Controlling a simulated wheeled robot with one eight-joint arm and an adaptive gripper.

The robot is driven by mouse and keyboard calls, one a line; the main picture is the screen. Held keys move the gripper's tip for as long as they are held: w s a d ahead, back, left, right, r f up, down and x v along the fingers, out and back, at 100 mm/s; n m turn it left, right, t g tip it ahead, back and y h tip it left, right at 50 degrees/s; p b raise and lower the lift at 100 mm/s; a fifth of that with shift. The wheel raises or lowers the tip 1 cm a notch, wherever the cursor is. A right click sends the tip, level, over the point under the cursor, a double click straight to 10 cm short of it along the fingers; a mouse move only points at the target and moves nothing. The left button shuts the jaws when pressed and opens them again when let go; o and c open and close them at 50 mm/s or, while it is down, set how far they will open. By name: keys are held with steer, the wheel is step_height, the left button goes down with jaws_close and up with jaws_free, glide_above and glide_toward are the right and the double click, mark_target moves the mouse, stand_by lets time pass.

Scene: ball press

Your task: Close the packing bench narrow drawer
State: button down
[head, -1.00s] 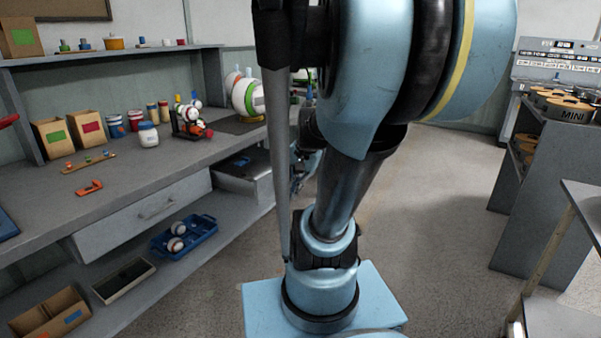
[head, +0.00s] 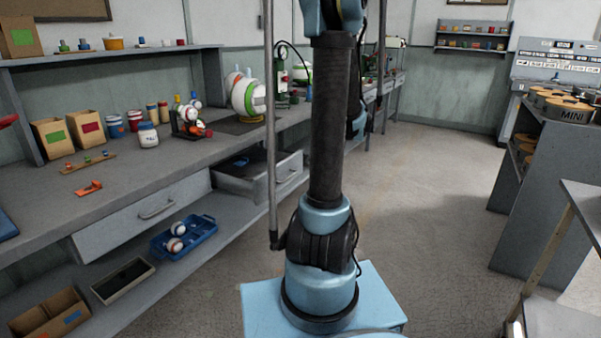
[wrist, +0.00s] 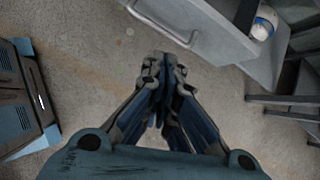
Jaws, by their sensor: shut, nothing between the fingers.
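The packing bench (head: 130,180) runs along the left in the head view. Its narrow drawer (head: 262,181) stands pulled out beyond the bench front, with a dark item inside. In the wrist view, a grey drawer front (wrist: 205,40) with a curved metal handle (wrist: 165,22) shows at the top. My gripper (wrist: 164,62) is shut and empty in the wrist view. Its tips appear just below the handle in the picture, with a gap between; depth is hard to judge. In the head view my arm stands right of the drawer, and the fingers cannot be made out.
A wider drawer (head: 145,212) to the left is shut. A blue tray (head: 185,243) with balls sits on the lower shelf. A grey shelf unit (head: 543,185) stands at right. The floor (head: 430,200) between is clear. A white and blue ball (wrist: 264,23) shows in the wrist view.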

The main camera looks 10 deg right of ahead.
steer(key=w+d+f+m+t, duration=0.1)
steer(key=w+d+f+m, duration=0.1)
steer(key=w+d+m, duration=0.3)
steer(key=w+a+f+n, duration=0.1)
steer(key=w+a+f, duration=0.5)
steer(key=a+f, duration=0.1)
steer(key=shift+w+a+y, duration=0.15)
steer(key=shift+w+y, duration=0.05)
steer(key=shift+y, duration=0.1)
stand_by(0.6)
